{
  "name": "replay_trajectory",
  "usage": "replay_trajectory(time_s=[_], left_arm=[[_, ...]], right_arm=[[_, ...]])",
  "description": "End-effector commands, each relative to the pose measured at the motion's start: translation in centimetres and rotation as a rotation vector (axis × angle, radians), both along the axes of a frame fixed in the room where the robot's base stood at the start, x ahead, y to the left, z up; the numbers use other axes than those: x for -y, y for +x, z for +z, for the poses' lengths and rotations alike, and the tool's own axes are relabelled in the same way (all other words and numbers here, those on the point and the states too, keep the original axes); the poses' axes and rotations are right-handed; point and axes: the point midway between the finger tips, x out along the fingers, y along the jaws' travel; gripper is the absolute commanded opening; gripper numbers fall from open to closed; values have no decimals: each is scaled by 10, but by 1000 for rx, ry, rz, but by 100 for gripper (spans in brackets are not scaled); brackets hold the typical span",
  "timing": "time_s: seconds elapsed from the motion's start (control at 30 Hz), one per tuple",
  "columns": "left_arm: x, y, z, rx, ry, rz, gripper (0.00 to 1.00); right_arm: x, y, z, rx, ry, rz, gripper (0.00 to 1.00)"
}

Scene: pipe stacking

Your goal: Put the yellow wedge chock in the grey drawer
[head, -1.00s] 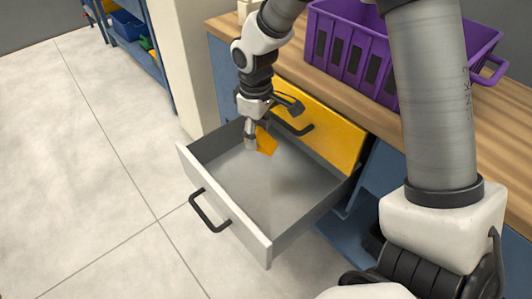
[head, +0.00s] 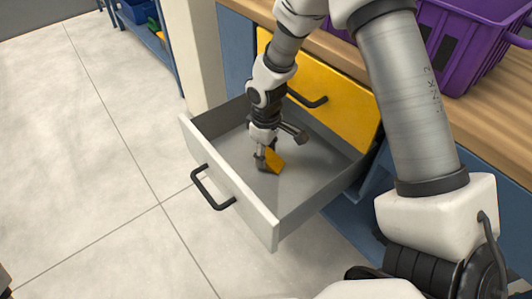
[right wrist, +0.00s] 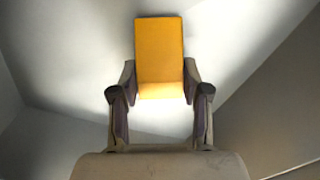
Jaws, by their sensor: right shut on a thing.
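The yellow wedge chock (head: 275,160) is held low inside the open grey drawer (head: 256,214), close to its floor. I cannot tell if the chock touches the floor. My right gripper (head: 266,163) reaches down into the drawer and is shut on the chock. In the right wrist view the chock (right wrist: 160,48) stands out between the two fingers (right wrist: 160,98), with the drawer's grey floor and walls around it. My left gripper is not in view.
A yellow drawer front (head: 335,100) with a black handle is shut behind and above the grey drawer. A purple crate (head: 480,45) stands on the wooden worktop (head: 490,110). The grey drawer's floor (head: 310,175) is bare around the chock.

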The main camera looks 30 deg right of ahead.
Motion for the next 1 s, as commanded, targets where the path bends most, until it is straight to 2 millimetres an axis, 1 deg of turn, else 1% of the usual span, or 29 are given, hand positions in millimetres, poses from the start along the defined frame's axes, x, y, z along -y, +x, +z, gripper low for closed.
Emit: replay_trajectory(time_s=[0.07, 0.1, 0.17, 0.47, 0.57, 0.67, 0.9, 1.0], left_arm=[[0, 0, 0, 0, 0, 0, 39], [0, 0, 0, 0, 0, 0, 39], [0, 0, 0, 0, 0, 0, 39], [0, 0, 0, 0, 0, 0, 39], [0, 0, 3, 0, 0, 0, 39], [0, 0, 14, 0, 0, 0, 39], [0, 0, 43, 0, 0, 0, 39], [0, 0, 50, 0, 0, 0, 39]], right_arm=[[0, 0, -3, -1, 0, 0, 9], [0, 0, -4, -1, 0, 0, 50], [0, 0, -3, -1, 0, 0, 71], [0, 0, -3, -1, 0, 0, 71], [0, 0, 5, 0, 0, 0, 71], [0, 0, 25, 1, 0, -1, 71], [0, 0, 89, 2, 0, -1, 71], [0, 0, 108, 1, 0, 0, 71]])
